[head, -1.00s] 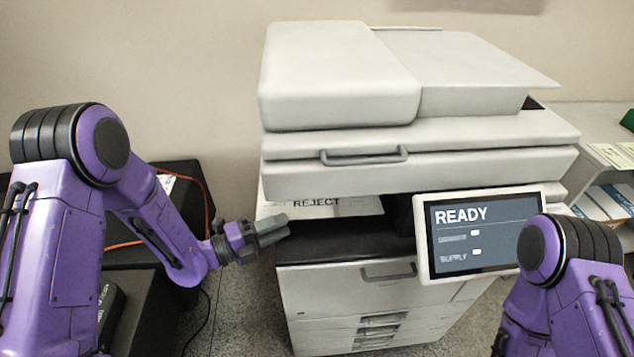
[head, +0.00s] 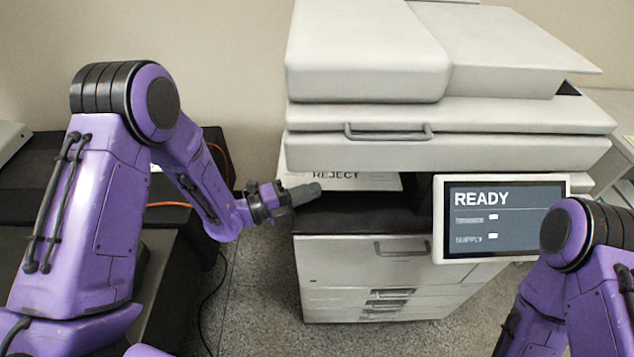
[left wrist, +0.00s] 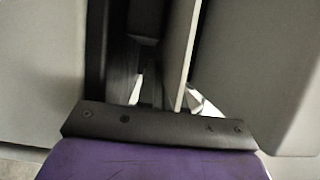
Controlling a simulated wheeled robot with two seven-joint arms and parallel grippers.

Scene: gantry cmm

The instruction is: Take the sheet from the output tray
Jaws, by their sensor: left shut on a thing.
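A white sheet printed REJECT (head: 375,182) shows in the slot under the copier's scanner section in the head view. Its left edge reaches the copier's left side, and the upper part of its print is hidden by the body above. The dark output tray (head: 365,216) lies below it. My left gripper (head: 307,193) is at the sheet's front left edge, shut on the sheet. In the left wrist view the sheet (left wrist: 182,60) shows as a thin pale strip, nearly edge-on, between the fingers. My right arm is at the lower right; its gripper is out of view.
The copier (head: 345,262) stands ahead, with its scanner section (head: 480,150) overhanging the slot. The READY screen (head: 500,220) juts out at the right. A dark table (head: 40,175) and an orange cable (head: 170,204) are at left.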

